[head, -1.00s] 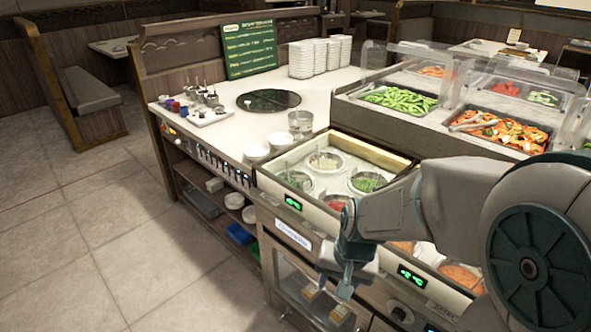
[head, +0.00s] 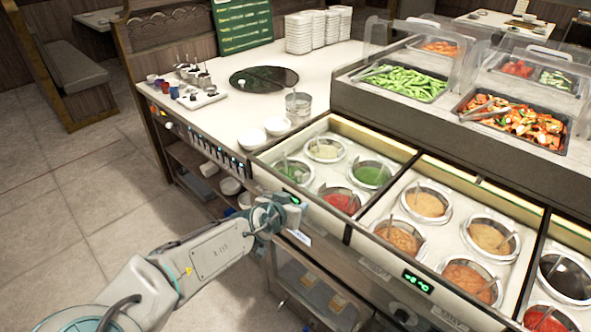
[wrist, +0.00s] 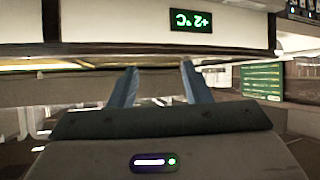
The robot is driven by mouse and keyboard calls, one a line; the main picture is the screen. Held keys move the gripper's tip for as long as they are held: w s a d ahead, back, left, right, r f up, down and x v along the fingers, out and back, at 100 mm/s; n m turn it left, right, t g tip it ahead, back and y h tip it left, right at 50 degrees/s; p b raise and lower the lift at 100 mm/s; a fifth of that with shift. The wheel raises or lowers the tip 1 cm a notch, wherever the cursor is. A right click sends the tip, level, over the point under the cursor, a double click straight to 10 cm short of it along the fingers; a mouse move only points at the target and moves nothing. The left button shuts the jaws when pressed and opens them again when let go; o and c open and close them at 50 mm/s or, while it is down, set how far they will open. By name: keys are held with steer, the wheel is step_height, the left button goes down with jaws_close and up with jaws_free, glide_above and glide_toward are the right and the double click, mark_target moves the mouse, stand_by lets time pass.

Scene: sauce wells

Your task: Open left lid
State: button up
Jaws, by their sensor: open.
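The left well section (head: 315,185) holds pots of pale, green and red sauce, with a light frame around it. The pots show clearly from above. I cannot make out a separate clear lid or tell how far it is open. My gripper (head: 283,213) is at the front edge of this section, near its left front corner, and partly covers its green display. In the wrist view my gripper's two blue fingers (wrist: 160,85) are apart with nothing between them. The section's white front panel (wrist: 110,30) and its display (wrist: 191,19) appear upside down there.
A middle well section (head: 372,262) with orange and brown sauces adjoins on the right. The raised food bar (head: 440,120) is behind. The floor (head: 80,200) at left is clear.

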mark_target(296, 176)
steer(key=w+a+r+t, duration=0.1)
steer(key=a+r+t, duration=0.1)
steer(key=a+r, duration=0.1)
steer(key=shift+n, duration=0.3)
steer(key=x, duration=0.6)
steer(key=p+x, duration=0.1)
steer(key=x, duration=0.6)
steer(key=shift+w+a, duration=0.15)
steer(key=shift+w, duration=0.25)
